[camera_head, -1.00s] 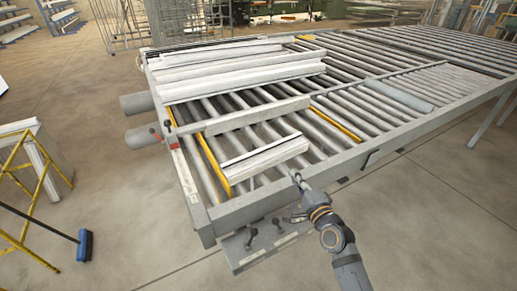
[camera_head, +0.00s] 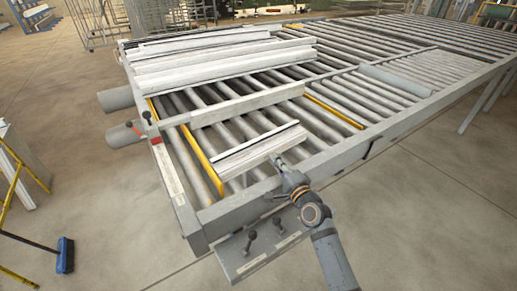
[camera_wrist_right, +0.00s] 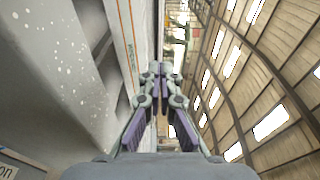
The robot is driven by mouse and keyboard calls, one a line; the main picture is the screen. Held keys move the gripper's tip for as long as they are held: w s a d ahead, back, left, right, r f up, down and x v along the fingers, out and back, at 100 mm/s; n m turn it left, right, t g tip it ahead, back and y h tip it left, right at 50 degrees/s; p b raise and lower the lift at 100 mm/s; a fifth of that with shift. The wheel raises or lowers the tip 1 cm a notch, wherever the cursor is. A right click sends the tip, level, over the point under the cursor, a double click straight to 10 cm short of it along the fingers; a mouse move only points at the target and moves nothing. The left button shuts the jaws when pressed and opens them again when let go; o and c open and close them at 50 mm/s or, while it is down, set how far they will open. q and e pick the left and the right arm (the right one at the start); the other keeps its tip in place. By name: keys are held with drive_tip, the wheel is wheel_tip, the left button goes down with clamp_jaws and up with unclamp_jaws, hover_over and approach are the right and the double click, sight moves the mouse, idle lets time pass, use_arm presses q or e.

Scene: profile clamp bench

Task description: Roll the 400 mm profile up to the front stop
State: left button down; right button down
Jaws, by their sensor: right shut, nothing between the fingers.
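The short, pale profile (camera_head: 262,149) lies across the rollers near the table's front. Its left end is close to a yellow crossbar (camera_head: 203,160). My right gripper (camera_head: 277,160) is shut and empty, with its tip at the profile's near long side toward the right end; I cannot tell whether it touches. In the right wrist view, the shut fingertips (camera_wrist_right: 155,72) point along a pale surface with an orange line and lettering. Which part is the front stop is not clear. My left gripper is not in view.
A long grey bar (camera_head: 245,104) lies behind the profile. Several longer white profiles (camera_head: 215,66) lie at the table's back left. A plate with black knobs (camera_head: 262,244) sits below the front edge. Rollers right of the profile are bare.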

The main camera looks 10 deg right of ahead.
sight(254, 143)
drive_tip(key=x, duration=0.6)
drive_tip(key=shift+w+a, duration=0.1)
drive_tip(key=shift+w, duration=0.05)
drive_tip(key=shift+w+a+p, duration=0.2)
drive_tip(key=shift+w+a, duration=0.05)
drive_tip(key=shift+a, duration=0.25)
drive_tip(key=shift+w+a+p, duration=0.15)
drive_tip(key=shift+w+a, duration=0.1)
drive_tip(key=shift+a, duration=0.25)
drive_tip(key=shift+w+a, duration=0.15)
drive_tip(key=shift+a, duration=0.35)
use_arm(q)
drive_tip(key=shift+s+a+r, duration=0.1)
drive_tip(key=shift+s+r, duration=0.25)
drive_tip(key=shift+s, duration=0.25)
use_arm(e)
drive_tip(key=shift+w+f, duration=0.1)
